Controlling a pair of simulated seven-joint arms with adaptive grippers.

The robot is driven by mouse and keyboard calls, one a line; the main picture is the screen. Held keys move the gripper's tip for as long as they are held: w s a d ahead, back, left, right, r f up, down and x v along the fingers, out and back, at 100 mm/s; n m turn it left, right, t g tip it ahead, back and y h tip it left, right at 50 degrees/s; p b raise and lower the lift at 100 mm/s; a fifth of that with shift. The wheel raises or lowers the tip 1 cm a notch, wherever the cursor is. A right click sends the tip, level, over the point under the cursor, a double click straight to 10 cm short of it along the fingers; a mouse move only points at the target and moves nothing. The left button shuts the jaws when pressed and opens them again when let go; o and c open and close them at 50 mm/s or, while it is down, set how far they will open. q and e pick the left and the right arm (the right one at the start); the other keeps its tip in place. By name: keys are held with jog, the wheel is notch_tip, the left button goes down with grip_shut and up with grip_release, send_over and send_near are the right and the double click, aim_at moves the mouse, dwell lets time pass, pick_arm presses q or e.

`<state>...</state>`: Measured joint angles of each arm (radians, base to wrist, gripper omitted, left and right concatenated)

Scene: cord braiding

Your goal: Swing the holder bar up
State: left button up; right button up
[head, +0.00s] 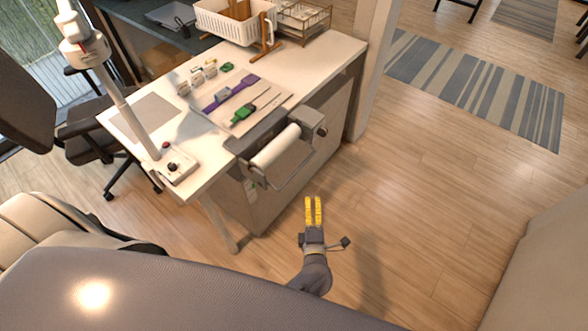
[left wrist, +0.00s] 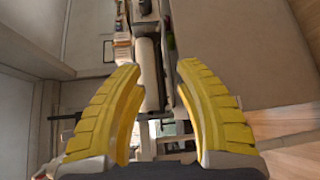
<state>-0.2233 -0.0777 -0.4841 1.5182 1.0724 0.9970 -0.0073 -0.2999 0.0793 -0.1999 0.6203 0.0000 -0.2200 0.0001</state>
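A white roll (head: 275,147) sits in a dark holder (head: 248,141) on the worktable's near edge. The thin holder bar (head: 297,172) hangs as a frame below and in front of the roll. My left gripper (head: 313,199), with yellow fingers, is below and in front of the bar, apart from it, over the floor. In the left wrist view its fingers (left wrist: 160,66) are spread with nothing between them; the roll (left wrist: 149,75) shows beyond the gap. I cannot make out the bar clearly there. My right gripper is not in view.
The worktable (head: 335,52) carries a board with purple and green items (head: 240,103), a white basket (head: 235,20) and a wire rack (head: 303,17). A white post on a control box (head: 173,166) stands at its left corner. The floor (head: 440,190) to the right is clear.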

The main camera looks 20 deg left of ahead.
pick_arm(q)
jog(key=a+n+y, duration=0.1)
jog(key=a+n, duration=0.1)
jog(key=g, duration=0.1)
send_near(298, 168)
jog(key=x, duration=1)
jog(key=shift+f, duration=0.35)
jog(key=shift+o, duration=0.4)
grip_shut()
